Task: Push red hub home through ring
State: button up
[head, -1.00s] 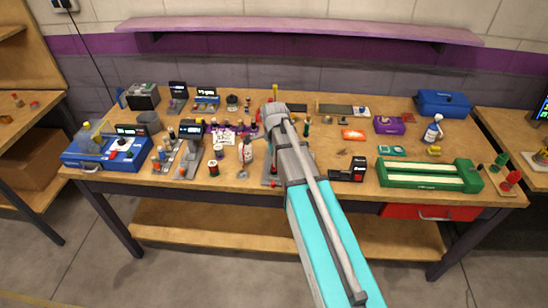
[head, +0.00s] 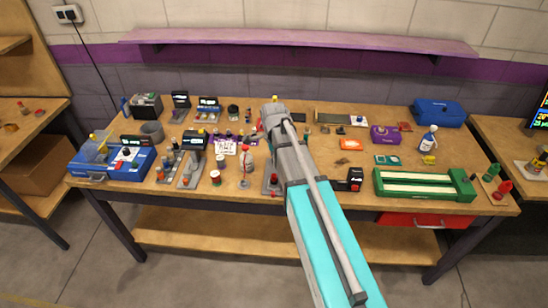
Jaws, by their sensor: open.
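My arm reaches from the lower right to the middle of the workbench. My gripper (head: 268,122) is at its far end, over the middle of the bench, and is open; its fingertips are mostly hidden behind the wrist. A grey base with a small red part (head: 273,178) stands at the front edge, partly covered by my arm; I cannot tell if this is the red hub. A green slotted track (head: 425,185) lies at the front right. A red piece (head: 503,188) stands on a small board to its right. No ring can be made out clearly.
The workbench (head: 345,160) is crowded on the left with small fixtures, a blue box (head: 112,160) and a grey cup (head: 152,131). A white bottle (head: 428,138) and a blue case (head: 438,112) stand at the right. A purple shelf (head: 300,37) hangs behind.

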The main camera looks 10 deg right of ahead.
dwell(0.9)
jog(key=s+n, duration=1.6)
jog(key=n, duration=0.2)
jog(key=shift+a+n, duration=0.15)
jog(key=shift+n, duration=0.15)
